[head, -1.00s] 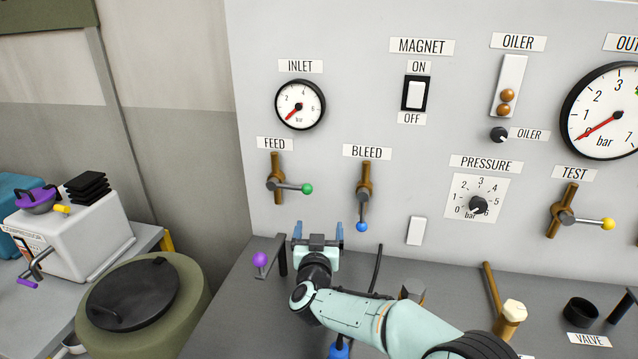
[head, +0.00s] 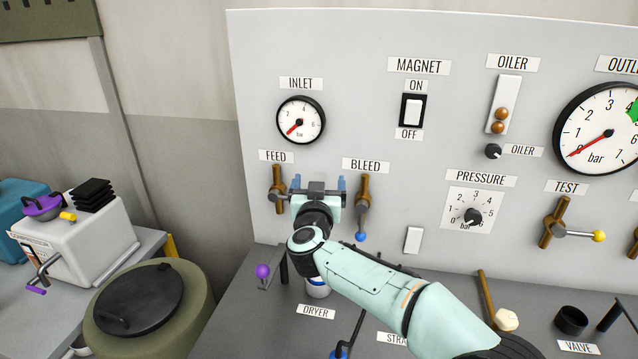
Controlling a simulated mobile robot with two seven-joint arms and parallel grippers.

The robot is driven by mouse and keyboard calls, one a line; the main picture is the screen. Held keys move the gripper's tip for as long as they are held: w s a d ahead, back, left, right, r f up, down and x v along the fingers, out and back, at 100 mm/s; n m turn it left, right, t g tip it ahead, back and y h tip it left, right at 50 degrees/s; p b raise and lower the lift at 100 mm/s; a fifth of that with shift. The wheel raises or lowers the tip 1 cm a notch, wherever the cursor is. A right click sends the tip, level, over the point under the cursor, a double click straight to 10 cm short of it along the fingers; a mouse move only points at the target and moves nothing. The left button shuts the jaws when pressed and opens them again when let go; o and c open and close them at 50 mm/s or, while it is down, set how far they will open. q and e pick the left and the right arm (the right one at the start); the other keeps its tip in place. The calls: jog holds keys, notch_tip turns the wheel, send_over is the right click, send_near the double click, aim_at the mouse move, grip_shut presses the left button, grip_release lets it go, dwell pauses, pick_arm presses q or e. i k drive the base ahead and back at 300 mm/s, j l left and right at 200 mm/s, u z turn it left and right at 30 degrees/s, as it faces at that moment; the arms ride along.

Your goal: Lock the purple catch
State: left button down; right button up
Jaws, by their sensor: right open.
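A purple ball knob (head: 263,271) on a thin lever stands beside a dark upright post at the left front of the grey bench. It is at the dryer (head: 318,288), a whitish cylinder partly hidden by my right arm; I cannot tell how the catch engages. My right gripper (head: 319,185) is open and empty, with its two blue fingers toward the panel. It is above and right of the purple knob, apart from it, between the FEED and BLEED valves. It hides the end of the FEED lever. My left gripper is not in view.
The FEED valve (head: 279,189) and BLEED valve (head: 363,207) stick out from the panel close to my right gripper. A green drum (head: 195,292) stands left of the bench. A white box (head: 85,240) with a purple-handled crank (head: 38,289) is at far left.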

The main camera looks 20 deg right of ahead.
aim_at(266, 272)
jog(key=k+j, duration=1.05)
jog(key=k, duration=0.25)
